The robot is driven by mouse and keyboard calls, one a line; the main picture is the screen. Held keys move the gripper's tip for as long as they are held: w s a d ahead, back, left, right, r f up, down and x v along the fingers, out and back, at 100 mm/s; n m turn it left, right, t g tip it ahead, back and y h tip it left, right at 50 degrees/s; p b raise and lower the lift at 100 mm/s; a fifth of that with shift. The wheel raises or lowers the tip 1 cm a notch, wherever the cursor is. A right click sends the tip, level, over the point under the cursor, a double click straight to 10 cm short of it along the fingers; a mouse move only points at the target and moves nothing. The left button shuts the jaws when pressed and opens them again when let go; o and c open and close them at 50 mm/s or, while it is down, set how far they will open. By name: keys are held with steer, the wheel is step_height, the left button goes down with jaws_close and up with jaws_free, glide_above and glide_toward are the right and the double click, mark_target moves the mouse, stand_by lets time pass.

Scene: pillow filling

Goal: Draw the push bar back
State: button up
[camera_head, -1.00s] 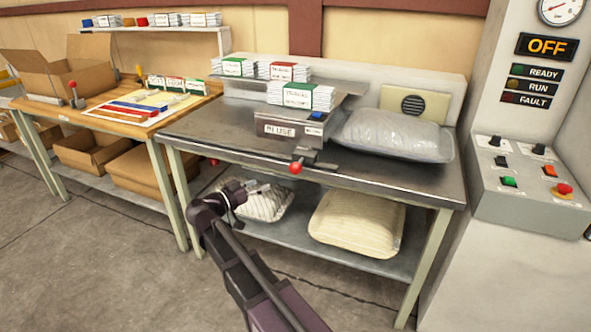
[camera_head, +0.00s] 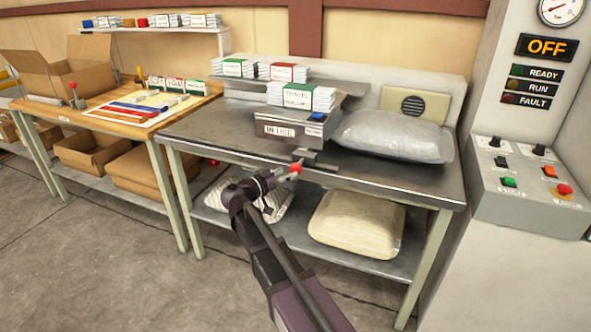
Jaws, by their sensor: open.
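My wrist and the small size of the fingers hide part of this contact area.
A grey plastic-wrapped pillow (camera_head: 392,137) lies on the steel bench (camera_head: 225,130) right of the box. White card packs (camera_head: 300,94) sit on the box. A cream pillow (camera_head: 358,222) lies on the lower shelf. A control panel (camera_head: 525,185) stands at right, its display reading OFF.

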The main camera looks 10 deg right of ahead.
steer(key=shift+x, duration=1.85)
steer(key=shift+c, duration=0.2)
jaws_close()
